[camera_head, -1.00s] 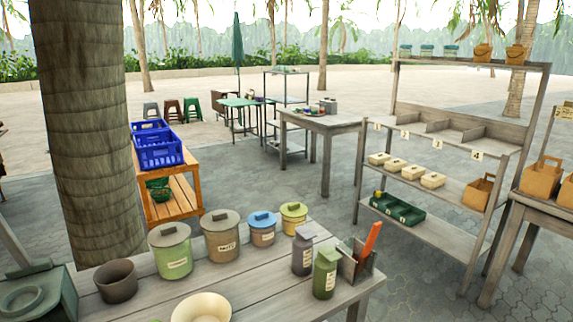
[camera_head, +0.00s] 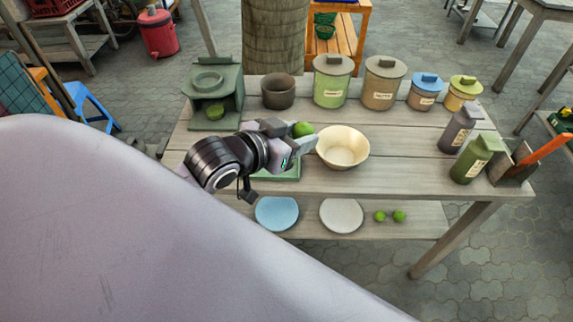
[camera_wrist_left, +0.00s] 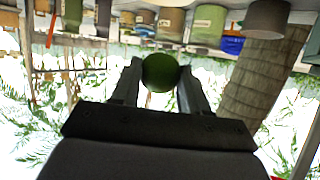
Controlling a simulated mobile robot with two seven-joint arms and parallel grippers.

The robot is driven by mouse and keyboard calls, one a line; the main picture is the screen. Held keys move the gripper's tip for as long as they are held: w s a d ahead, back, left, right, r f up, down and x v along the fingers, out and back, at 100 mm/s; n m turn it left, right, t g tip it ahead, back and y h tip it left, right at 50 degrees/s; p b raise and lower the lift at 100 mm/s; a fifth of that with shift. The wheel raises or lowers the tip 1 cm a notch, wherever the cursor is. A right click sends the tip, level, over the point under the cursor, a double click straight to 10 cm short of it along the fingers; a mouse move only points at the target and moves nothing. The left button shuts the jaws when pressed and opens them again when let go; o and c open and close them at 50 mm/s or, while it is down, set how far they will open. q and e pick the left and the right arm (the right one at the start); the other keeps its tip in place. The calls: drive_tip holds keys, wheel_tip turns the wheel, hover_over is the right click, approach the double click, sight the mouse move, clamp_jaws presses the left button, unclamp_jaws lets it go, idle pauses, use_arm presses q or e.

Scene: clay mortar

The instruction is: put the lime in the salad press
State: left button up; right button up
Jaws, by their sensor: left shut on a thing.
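My left gripper (camera_head: 300,137) is shut on a green lime (camera_head: 303,129), held above the wooden table just left of the cream bowl. In the left wrist view the round lime (camera_wrist_left: 160,72) sits between the two fingers of the left gripper (camera_wrist_left: 161,82). A dark green stand with a ring on top (camera_head: 212,82), seemingly the salad press, stands at the table's left end, left of and behind the gripper. My right gripper is not in view.
On the table are a cream bowl (camera_head: 342,147), a dark pot (camera_head: 278,92), several lidded jars (camera_head: 333,86) and a green board (camera_head: 283,172) partly under my gripper. The lower shelf holds a blue plate (camera_head: 277,213), a pale plate (camera_head: 341,215) and two limes (camera_head: 380,216).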

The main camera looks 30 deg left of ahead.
use_arm(q)
drive_tip(key=w+a+r+m+h, duration=0.1)
drive_tip(key=w+a+r+h, duration=0.1)
drive_tip(key=a, duration=0.4)
wheel_tip(320, 180, up, 2)
drive_tip(key=shift+w+a+m+g, duration=0.3)
drive_tip(key=shift+w+a, duration=0.05)
drive_tip(key=shift+w, duration=0.3)
drive_tip(key=shift+f, duration=0.1)
wheel_tip(320, 180, down, 19)
drive_tip(key=shift+f+b, duration=0.2)
drive_tip(key=shift+b, duration=0.75)
drive_tip(key=shift+f, duration=0.15)
drive_tip(key=o, duration=1)
drive_tip(key=shift+o, duration=0.2)
drive_tip(key=shift+f, duration=0.1)
